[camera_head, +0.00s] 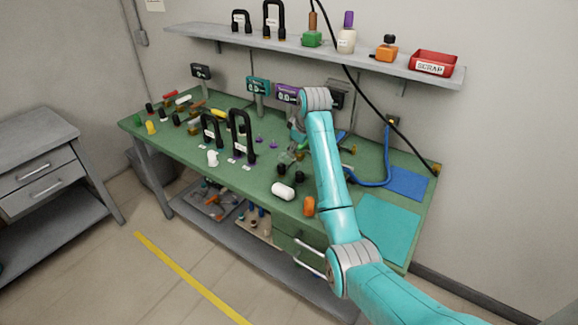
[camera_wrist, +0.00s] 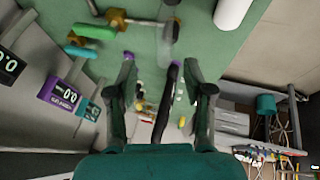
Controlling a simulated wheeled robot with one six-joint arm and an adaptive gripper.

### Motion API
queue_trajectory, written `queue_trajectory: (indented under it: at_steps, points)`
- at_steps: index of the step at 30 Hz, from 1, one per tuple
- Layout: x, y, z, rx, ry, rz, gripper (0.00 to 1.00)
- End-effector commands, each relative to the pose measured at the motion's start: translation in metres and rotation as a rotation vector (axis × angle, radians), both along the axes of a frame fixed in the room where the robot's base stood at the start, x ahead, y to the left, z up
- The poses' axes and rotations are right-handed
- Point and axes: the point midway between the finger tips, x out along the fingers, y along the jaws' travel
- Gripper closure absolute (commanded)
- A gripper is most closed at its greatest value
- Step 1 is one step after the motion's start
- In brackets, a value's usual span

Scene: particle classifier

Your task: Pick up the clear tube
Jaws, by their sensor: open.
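My gripper (camera_wrist: 162,72) is open in the wrist view, its two dark fingers apart over the green bench. In the head view my gripper (camera_head: 291,154) is small and partly hidden by my teal arm, above the middle of the bench. I cannot clearly pick out the clear tube. A thin pale rod-like piece (camera_wrist: 145,23) between a brass end and a dark end, beyond the fingertips in the wrist view, may be it. A black arched handle (camera_wrist: 166,98) shows between the fingers, apparently farther off; nothing is seen gripped.
The green bench (camera_head: 205,178) holds many small parts. Black arches (camera_head: 243,136) stand left of my gripper. A white cylinder (camera_head: 283,191) and an orange piece (camera_head: 309,206) lie near the front edge. A shelf (camera_head: 300,50) with a red scrap bin (camera_head: 434,63) hangs behind.

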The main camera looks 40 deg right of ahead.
Motion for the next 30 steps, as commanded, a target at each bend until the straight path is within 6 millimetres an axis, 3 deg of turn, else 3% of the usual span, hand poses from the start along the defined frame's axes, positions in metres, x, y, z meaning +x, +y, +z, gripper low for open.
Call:
queue_trajectory:
  at_steps: [10, 19, 29, 30]
  points:
    - [0.011, -0.002, -0.027, 0.0, 0.0, 0.0, 0.48]
    - [0.023, -0.005, -0.063, 0.0, 0.0, 0.0, 0.48]
    - [0.025, -0.006, -0.068, -0.001, -0.003, 0.0, 0.48]
    - [0.025, -0.006, -0.068, -0.001, -0.003, 0.0, 0.58]
